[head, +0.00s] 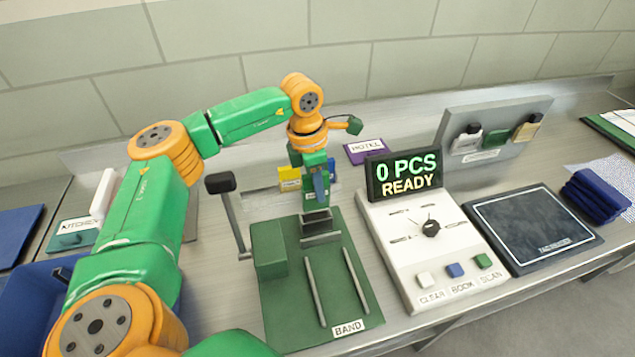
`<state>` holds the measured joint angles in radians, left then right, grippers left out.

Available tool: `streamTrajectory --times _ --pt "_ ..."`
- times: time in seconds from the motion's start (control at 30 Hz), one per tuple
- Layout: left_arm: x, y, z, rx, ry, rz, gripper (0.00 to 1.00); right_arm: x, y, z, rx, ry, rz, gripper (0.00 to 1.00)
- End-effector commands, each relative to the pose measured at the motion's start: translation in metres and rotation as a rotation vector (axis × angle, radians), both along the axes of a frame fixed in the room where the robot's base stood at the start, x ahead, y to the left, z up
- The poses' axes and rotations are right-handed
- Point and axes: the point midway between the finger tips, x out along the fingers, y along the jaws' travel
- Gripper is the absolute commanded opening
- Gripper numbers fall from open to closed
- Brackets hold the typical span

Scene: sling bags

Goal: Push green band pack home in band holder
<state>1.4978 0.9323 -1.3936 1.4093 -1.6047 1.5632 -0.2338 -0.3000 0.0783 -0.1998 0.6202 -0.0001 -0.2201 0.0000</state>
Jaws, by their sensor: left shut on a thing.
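The band holder (262,200) is a low grey rack at the back of the counter, behind the green band machine. A yellow pack (289,177) stands at its left and a blue pack (332,169) shows at its right. My left gripper (320,192) points down at the middle of the holder, between these two packs. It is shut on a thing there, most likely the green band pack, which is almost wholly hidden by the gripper. I cannot tell how deep the pack sits. My right gripper is not in view.
The green band machine (283,315) with its black-knobbed lever (221,183) stands in front of the holder. Right of it are a white counter box with a "0 PCS READY" display (404,175) and a dark pad (535,228). A purple-edged HOTEL card (365,151) lies behind.

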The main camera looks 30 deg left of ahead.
Motion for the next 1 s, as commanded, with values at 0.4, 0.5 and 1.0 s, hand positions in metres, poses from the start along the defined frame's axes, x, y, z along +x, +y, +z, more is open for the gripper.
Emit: streamTrajectory --times 0.4,0.5,1.0 --pt "0.0001 -0.0001 -0.0185 -0.001 -0.001 0.0 0.0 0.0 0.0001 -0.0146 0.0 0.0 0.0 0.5" --pt "0.0001 -0.0001 -0.0184 -0.001 -0.001 -0.001 0.0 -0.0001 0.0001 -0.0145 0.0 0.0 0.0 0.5" --pt "0.0001 -0.0001 -0.0186 0.0 0.0 -0.001 0.0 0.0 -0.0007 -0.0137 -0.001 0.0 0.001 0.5"
